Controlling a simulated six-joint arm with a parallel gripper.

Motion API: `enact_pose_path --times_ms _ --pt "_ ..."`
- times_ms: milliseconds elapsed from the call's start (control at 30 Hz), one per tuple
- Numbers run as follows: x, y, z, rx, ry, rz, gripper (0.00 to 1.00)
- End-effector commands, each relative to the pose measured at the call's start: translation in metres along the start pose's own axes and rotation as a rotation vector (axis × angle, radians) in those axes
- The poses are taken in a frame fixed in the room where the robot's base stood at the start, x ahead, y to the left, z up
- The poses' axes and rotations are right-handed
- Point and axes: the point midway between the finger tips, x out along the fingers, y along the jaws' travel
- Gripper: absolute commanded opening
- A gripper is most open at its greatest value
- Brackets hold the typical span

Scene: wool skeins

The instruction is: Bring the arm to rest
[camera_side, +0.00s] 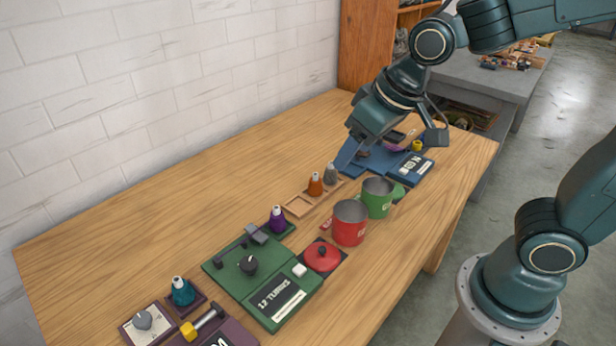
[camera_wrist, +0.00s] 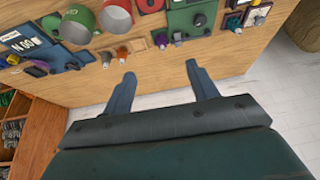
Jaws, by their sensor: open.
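An orange cone (camera_side: 315,184) and a grey cone (camera_side: 330,173) stand upright in a wooden holder (camera_side: 297,206), apart from the fingers. A purple cone (camera_side: 277,218) stands by the green board (camera_side: 222,271). A teal cone (camera_side: 183,291) is at the near end.
A red mug (camera_side: 349,222) and a green mug (camera_side: 377,198) stand near the table's front edge. A blue board (camera_side: 385,158) lies partly hidden under my gripper. The white brick wall (camera_side: 150,100) borders the table; a wooden shelf (camera_side: 366,45) stands behind. Bare wood runs along the wall.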

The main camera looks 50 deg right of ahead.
Motion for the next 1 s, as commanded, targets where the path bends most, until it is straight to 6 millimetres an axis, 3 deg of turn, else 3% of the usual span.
enact_pose_path --times_ms 200,500,733,1000 --pt "-0.036 0.026 0.027 0.011 0.025 0.008 0.58" --pt "-0.07 0.048 0.071 0.012 0.05 0.028 0.58" --pt "-0.08 0.054 0.091 0.007 0.058 0.039 0.58" --pt "-0.082 0.055 0.095 0.005 0.057 0.041 0.58"
